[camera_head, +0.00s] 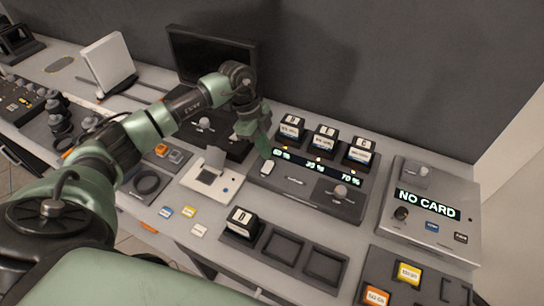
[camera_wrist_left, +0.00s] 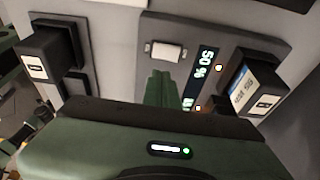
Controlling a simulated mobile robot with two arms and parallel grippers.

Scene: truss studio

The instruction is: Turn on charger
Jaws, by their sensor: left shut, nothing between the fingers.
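The charger (camera_head: 297,193) is a dark grey panel with three black battery blocks (camera_head: 325,139) standing along its back. Its lit display (camera_head: 316,168) shows percentages, and small orange lights glow near the batteries. A white rocker switch (camera_head: 267,169) is at the charger's left end; it also shows in the left wrist view (camera_wrist_left: 166,51). My left gripper (camera_head: 264,151) is shut and empty, pointing down just behind the switch. In the left wrist view its green fingertips (camera_wrist_left: 160,87) are close to the switch, with a gap visible in the picture. My right gripper is not in view.
A black battery (camera_head: 240,222) stands in a dark tray (camera_head: 285,247) in front of the charger. A grey card unit (camera_head: 430,208) reading "NO CARD" is at the right. A small white device (camera_head: 210,177) sits left of the charger. A monitor (camera_head: 212,55) stands behind my left arm.

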